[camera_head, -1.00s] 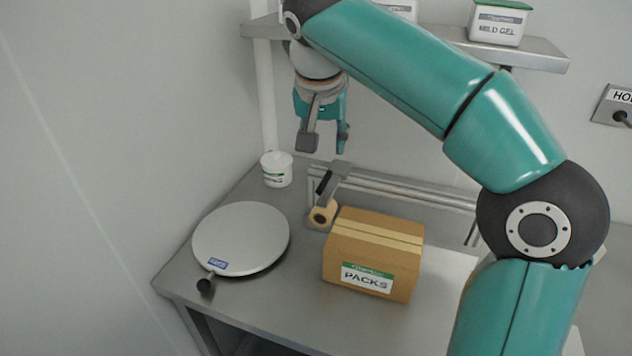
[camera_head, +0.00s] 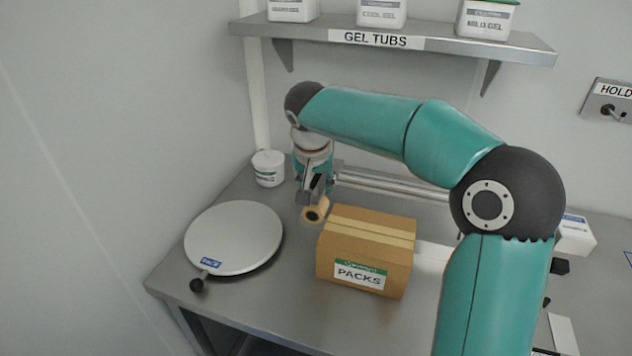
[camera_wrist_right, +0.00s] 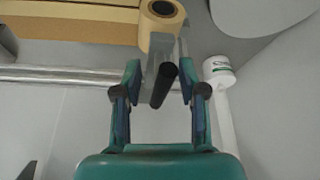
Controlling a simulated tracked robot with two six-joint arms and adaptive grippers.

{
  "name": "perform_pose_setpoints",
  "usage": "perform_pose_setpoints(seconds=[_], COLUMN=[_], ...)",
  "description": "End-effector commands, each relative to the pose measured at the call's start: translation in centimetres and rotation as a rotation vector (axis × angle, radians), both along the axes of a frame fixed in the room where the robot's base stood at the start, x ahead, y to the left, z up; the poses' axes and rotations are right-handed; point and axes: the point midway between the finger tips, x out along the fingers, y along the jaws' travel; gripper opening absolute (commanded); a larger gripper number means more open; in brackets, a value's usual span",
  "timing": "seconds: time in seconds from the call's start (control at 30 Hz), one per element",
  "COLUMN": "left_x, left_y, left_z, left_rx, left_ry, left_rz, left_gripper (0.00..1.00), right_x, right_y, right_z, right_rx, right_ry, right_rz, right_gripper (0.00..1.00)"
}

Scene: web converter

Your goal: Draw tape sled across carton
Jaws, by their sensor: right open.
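The carton (camera_head: 365,250) labelled PACKS stands on the steel table with a pale tape strip along its top. The tape sled, with its tape roll (camera_head: 314,212), is at the carton's left rear edge. In the right wrist view the sled's black handle (camera_wrist_right: 164,84) lies between the fingers, with the tape roll (camera_wrist_right: 161,15) beyond it. My right gripper (camera_head: 314,190) is open around the handle, a finger on each side; the wrist view also shows it (camera_wrist_right: 160,85). In the head view the gripper partly hides the sled. My left gripper is not in view.
A round turntable (camera_head: 234,238) with a black knob lies left of the carton. A white tub (camera_head: 268,168) stands at the back left. A metal rail (camera_head: 400,185) runs behind the carton. A shelf (camera_head: 400,42) with gel tubs hangs above.

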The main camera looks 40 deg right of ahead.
Motion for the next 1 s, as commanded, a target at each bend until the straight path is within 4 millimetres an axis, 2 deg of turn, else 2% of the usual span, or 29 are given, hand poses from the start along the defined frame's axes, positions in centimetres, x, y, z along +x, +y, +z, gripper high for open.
perform_pose_setpoints(seconds=[0.2, 0.27, 0.47, 0.77, 1.0], left_x=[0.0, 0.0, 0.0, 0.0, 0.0], left_y=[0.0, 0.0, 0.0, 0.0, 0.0], left_z=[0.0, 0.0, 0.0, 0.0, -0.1], left_rx=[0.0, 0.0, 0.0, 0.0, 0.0], left_ry=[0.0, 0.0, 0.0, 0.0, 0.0], left_rz=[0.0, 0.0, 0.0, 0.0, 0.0], left_gripper=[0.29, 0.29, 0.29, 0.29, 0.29], right_x=[0.0, 0.0, 0.0, 0.0, 1.1], right_y=[0.0, 0.0, 0.0, 0.0, 0.6], right_z=[-0.1, 0.0, 0.0, 0.0, 0.0], right_rx=[0.0, 0.0, 0.0, 0.0, -0.001], right_ry=[0.0, 0.0, 0.0, 0.001, 0.0], right_rz=[0.0, 0.0, 0.001, 0.002, 0.002], right_gripper=[0.41, 0.33, 0.0, 0.0, 0.0])
